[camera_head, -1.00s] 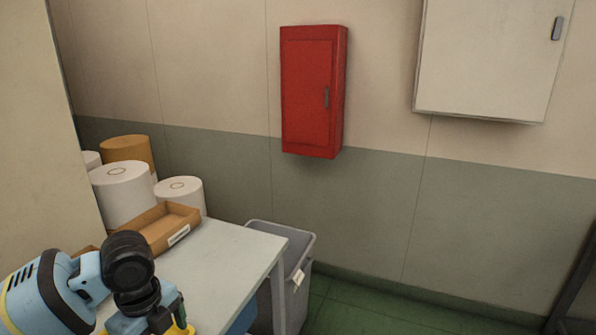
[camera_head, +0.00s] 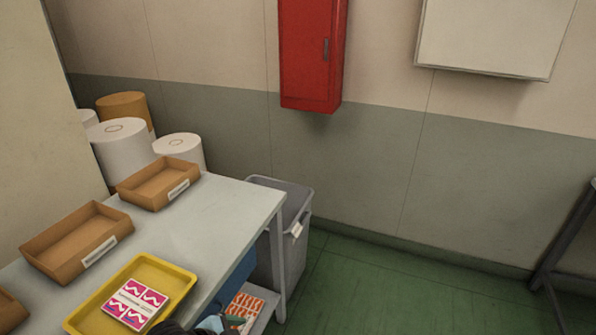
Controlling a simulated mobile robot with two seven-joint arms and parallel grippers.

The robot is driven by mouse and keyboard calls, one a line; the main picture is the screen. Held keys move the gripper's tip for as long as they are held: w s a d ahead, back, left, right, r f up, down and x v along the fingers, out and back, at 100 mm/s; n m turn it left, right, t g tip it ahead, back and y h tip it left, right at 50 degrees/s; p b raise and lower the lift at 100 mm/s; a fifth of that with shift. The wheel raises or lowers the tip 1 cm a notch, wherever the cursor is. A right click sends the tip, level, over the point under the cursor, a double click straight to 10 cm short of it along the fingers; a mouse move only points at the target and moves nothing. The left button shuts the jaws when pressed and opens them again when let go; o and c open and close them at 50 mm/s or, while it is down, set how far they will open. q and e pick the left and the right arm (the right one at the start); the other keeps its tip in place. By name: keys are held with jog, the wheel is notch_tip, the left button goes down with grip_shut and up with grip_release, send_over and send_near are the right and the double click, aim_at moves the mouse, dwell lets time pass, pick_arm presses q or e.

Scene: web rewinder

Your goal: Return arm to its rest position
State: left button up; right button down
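A small part of my arm shows at the bottom edge, just right of the yellow tray, and seems to be the left one. The dark and light-blue end (camera_head: 212,324) is cut off by the frame, so I cannot tell whether its gripper is open or shut. It appears in front of the table's near side and over the lower shelf area. My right gripper is not in view.
The grey table (camera_head: 222,207) holds a yellow tray (camera_head: 178,275) with pink-and-white printed sheets (camera_head: 133,304) and cardboard trays (camera_head: 78,243). An orange-patterned stack (camera_head: 246,305) lies below. A grey bin (camera_head: 290,240) stands behind.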

pick_arm(q)
jog(key=s+a+f+n+t+y, duration=0.2)
jog(key=s+a+f+n, duration=0.2)
jog(key=s, duration=0.5)
jog(key=s+a+f+n+t+y, duration=0.2)
jog(key=s+a+f+n, duration=0.3)
jog(key=s+f+n, duration=0.2)
jog(key=shift+s+a+f+t, duration=0.25)
jog(key=shift+s+t, duration=0.05)
jog(key=shift+s, duration=0.8)
